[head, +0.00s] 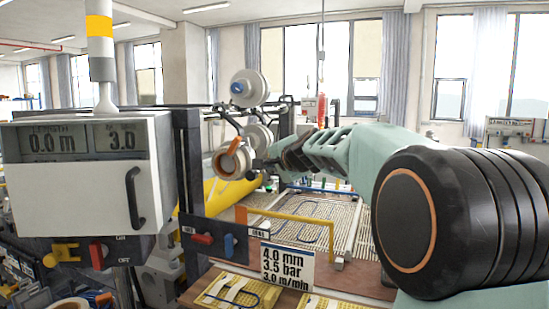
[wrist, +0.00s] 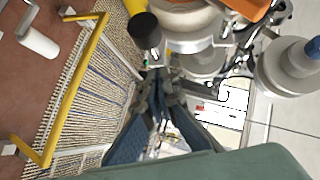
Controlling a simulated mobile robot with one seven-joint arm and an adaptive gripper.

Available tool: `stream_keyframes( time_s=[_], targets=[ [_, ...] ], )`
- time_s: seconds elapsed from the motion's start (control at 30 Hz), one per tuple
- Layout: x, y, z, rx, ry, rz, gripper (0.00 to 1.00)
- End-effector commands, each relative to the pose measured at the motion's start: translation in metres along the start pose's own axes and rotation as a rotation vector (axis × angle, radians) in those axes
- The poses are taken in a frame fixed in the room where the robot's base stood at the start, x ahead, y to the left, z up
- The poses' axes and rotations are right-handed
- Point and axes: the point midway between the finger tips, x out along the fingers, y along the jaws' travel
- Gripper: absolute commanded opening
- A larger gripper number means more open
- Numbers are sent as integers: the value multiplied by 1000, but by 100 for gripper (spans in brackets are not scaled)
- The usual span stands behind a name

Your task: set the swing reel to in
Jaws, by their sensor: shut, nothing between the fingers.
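Several pale reels stand on dark arms behind the machine in the head view. One has a blue hub (head: 249,88), and a lower one has an orange-brown core (head: 232,158). I cannot tell for sure which is the swing reel, and no "in" mark can be read. My gripper (head: 262,164) is beside the lower reels, small and partly dark against the arm. In the wrist view my gripper (wrist: 158,82) is shut and empty. Its tips lie just below a black cylindrical knob (wrist: 145,30) beside a pale reel (wrist: 190,18); whether they touch is unclear.
A white control box (head: 85,185) with a display stands at left. Red and blue levers sit on a dark panel (head: 190,230). A yellow bar frame (head: 290,215) stands over the mesh bed (head: 345,225). A settings sign (head: 286,267) stands in front.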

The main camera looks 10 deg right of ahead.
Motion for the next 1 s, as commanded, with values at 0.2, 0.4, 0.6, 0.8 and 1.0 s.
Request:
stream_keyframes(
  time_s=[0.2, 0.4, 0.6, 0.8, 1.0],
  targets=[
    [10, 0, 10, 0, 0, 1, 0],
    [11, 1, 11, 0, 1, 1, 0],
    [12, 2, 12, 2, 1, -2, 0],
    [20, 10, 19, 25, 2, -26, 0],
    [28, 15, 28, 59, 1, -58, 0]
  ],
)
